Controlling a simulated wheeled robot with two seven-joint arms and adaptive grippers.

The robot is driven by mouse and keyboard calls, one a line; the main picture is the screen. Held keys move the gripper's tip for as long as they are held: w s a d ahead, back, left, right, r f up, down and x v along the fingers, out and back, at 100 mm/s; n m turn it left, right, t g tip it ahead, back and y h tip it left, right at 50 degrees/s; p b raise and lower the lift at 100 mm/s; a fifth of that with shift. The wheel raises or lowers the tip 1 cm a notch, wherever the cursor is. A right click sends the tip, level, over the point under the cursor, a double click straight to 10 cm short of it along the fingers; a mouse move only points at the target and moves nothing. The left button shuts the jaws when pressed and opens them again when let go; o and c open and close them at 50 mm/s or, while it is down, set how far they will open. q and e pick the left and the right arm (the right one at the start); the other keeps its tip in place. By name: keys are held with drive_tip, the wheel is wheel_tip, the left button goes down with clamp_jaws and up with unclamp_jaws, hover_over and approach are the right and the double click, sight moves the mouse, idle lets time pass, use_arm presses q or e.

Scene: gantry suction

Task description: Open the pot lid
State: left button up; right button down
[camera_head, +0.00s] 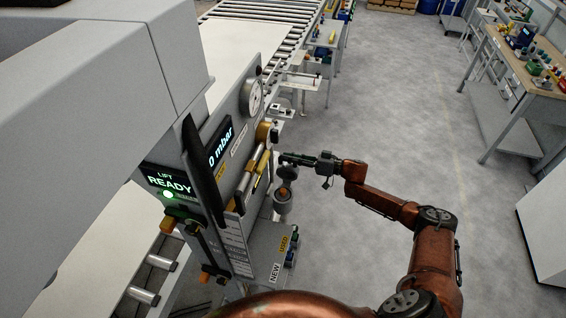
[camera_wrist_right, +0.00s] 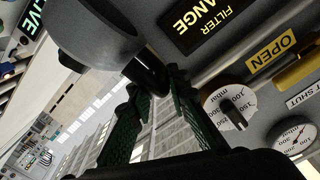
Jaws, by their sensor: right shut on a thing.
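My right gripper (camera_head: 289,159) reaches in from the right to the grey pot (camera_head: 283,202) on the side of the lift panel. In the right wrist view, a dark grey rounded body (camera_wrist_right: 92,32), which looks like the pot's lid, fills the upper left. A short black handle (camera_wrist_right: 148,74) sticks out of it. My right gripper's green fingers (camera_wrist_right: 152,92) are closed on this handle, with its end between the tips. The fingers partly hide the handle, and I cannot tell whether the lid is seated or lifted. My left gripper is not in view.
The lift panel (camera_head: 222,172) stands close beside the gripper, with a gauge (camera_head: 253,97) and a yellow lever (camera_head: 261,168). A shelf with USED and NEW labels (camera_head: 275,272) is below. Open floor (camera_head: 400,100) lies to the right.

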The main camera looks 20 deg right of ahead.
drive_tip(key=shift+w+d+f, duration=0.15)
drive_tip(key=shift+f, duration=0.15)
drive_tip(key=c, duration=1.9)
unclamp_jaws()
drive_tip(key=shift+w, duration=0.1)
drive_tip(key=shift+c, duration=0.2)
drive_tip(key=shift+r, duration=0.1)
drive_tip(key=v, duration=1.2)
